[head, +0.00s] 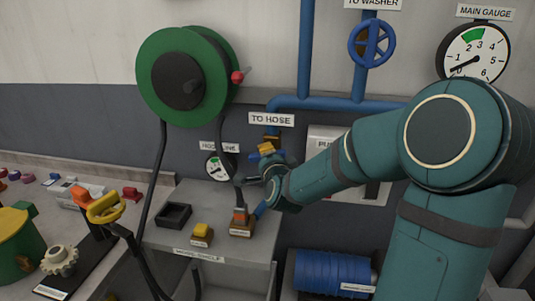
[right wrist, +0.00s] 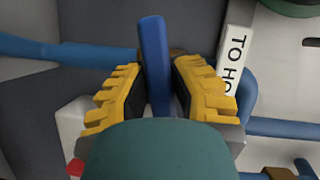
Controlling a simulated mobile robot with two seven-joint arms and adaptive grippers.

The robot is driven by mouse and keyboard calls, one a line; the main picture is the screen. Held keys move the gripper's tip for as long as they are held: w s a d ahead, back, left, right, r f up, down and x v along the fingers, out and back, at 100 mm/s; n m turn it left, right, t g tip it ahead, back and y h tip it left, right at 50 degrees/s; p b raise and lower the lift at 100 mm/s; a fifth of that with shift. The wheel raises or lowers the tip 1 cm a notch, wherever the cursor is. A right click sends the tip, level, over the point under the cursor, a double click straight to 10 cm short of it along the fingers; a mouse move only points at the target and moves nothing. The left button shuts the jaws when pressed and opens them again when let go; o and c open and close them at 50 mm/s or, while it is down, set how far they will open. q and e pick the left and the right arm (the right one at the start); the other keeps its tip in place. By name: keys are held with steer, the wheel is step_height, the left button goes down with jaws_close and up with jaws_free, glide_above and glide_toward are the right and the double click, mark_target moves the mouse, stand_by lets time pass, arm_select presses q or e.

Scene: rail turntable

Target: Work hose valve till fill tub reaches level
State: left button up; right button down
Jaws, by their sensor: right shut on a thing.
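My right gripper (head: 268,162) is at the blue pipe's lower end, under the "TO HOSE" sign (head: 271,120). In the right wrist view its yellow fingers (right wrist: 157,90) are shut on a blue valve lever (right wrist: 153,55), which stands up between them. The valve body is mostly hidden in the head view. The hose line gauge (head: 218,167) is beside the gripper, its sign partly covered by the hose. A yellow and green tub-like object (head: 20,250) is cut off at the left edge; I cannot tell if it is the fill tub. My left gripper is not in view.
A green hose reel (head: 185,75) hangs on the wall with black hose below. A yellow-handled tool (head: 104,208) stands left of a grey cabinet (head: 215,257) with a black tray (head: 173,215). A blue barrel (head: 325,270) is below. The main gauge (head: 472,52) is upper right.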

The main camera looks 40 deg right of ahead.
steer(key=shift+r+n+g+p, duration=0.3)
steer(key=shift+n+g+p, duration=0.1)
steer(key=shift+n+p, duration=0.3)
steer(key=n+g+p, duration=0.1)
steer(key=n+p, duration=0.1)
steer(key=p, duration=0.2)
steer(key=n+g+p, duration=0.1)
steer(key=n+p, duration=0.1)
steer(key=p, duration=0.1)
steer(key=shift+w+n+g+p, duration=0.1)
steer(key=shift+n+g+p, duration=0.2)
steer(key=shift+n+p, duration=0.1)
steer(key=n+g+h+p, duration=0.1)
steer(key=n+p, duration=0.1)
steer(key=p, duration=0.1)
steer(key=shift+p, duration=0.4)
arm_select(q)
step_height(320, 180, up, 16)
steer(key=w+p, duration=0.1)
steer(key=p, duration=0.1)
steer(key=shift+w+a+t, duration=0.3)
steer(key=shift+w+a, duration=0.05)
arm_select(e)
steer(key=shift+f+n+g+h, duration=0.15)
steer(key=shift+n+g+h, duration=0.15)
steer(key=shift+n+g, duration=0.25)
